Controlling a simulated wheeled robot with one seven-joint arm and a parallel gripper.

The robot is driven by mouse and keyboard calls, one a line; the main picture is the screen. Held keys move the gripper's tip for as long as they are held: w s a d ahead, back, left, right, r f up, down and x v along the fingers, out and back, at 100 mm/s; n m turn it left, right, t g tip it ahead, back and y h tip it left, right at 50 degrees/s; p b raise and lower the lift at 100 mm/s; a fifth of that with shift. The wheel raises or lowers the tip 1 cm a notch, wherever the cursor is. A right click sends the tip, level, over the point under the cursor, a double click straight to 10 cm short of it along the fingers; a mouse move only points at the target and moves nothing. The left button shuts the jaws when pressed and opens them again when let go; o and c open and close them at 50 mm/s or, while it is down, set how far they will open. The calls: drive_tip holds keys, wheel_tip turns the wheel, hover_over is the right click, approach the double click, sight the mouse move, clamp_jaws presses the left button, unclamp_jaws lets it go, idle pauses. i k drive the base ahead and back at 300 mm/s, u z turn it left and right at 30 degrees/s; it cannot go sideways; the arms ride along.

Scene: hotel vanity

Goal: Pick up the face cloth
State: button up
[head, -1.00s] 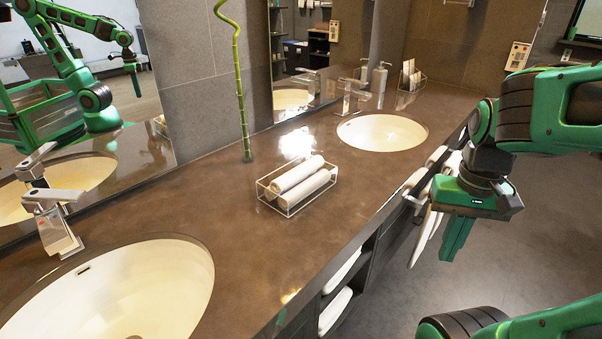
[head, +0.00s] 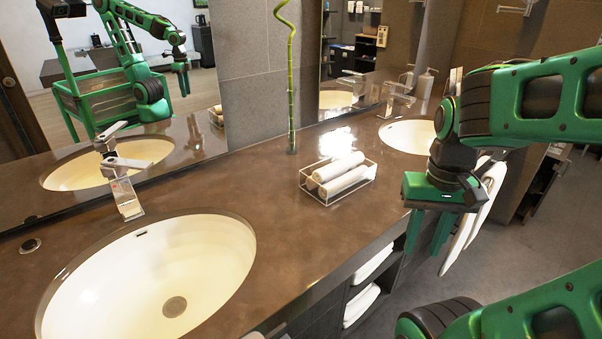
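Two rolled white cloths lie side by side in a clear box (head: 352,197) on the brown counter; they are the likeliest face cloths, with the front roll (head: 345,181) nearest me and the rear roll (head: 338,167) behind it. My gripper (head: 428,238) points down to the right of the box, beyond the counter's front edge. Its two green fingers are apart with nothing seen between them. It is clear of the cloths.
A near sink (head: 150,275) with a faucet (head: 124,190) is at left; a far sink (head: 408,136) is partly behind my arm. A bamboo stalk (head: 291,90) stands behind the box. White towels (head: 470,215) hang beside my gripper. Folded towels (head: 361,304) fill shelves under the counter.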

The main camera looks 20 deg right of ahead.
sight(321, 175)
drive_tip(key=u, duration=2.2)
drive_tip(key=k, duration=1.3)
drive_tip(key=z, duration=2.25)
drive_tip(key=i, duration=1)
